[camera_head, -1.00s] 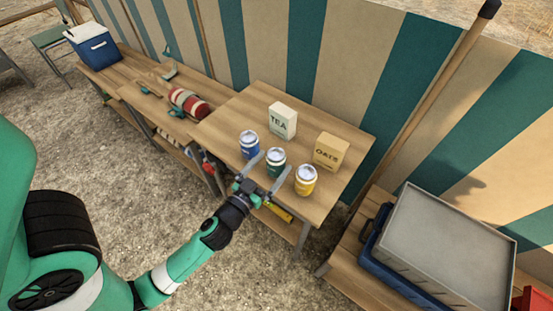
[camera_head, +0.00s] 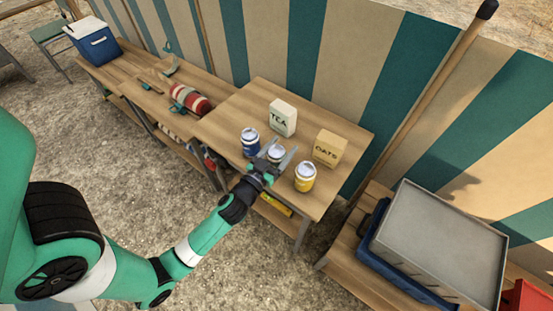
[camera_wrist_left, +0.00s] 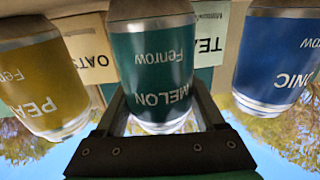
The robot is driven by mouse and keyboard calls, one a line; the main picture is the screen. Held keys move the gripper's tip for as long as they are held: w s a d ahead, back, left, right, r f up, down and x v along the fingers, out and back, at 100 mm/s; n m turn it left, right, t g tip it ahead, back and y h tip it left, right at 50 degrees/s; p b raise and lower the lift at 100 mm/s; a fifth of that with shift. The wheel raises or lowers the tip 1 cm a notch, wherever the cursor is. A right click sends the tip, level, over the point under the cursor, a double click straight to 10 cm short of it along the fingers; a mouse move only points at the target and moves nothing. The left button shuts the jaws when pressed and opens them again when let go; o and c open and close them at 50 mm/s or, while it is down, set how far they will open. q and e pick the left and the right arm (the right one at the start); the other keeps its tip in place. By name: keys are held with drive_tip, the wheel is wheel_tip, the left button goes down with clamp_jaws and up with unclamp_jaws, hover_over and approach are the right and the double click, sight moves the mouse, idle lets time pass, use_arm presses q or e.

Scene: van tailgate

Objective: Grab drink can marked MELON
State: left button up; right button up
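The green MELON can (camera_head: 275,154) stands on the wooden table, in the middle of a row of three cans. It also shows in the left wrist view (camera_wrist_left: 152,68), upside down, with MELON and Fenrow on its label. My left gripper (camera_head: 280,149) is at this can with one finger on each side. In the left wrist view its fingers (camera_wrist_left: 162,108) look spread, with the can between them. I see no clear grip on it. The gripper hides the can's lower part in the head view. My right gripper is in neither view.
A blue TONIC can (camera_head: 250,142) and a yellow can (camera_head: 305,177) stand close on either side. A TEA box (camera_head: 282,118) and an OATS box (camera_head: 329,149) stand behind. A striped fabric wall (camera_head: 305,50) rises beyond the table.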

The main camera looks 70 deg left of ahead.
use_arm(q)
drive_tip(key=c, duration=0.5)
drive_tip(key=shift+r, duration=0.1)
drive_tip(key=shift+c, duration=0.2)
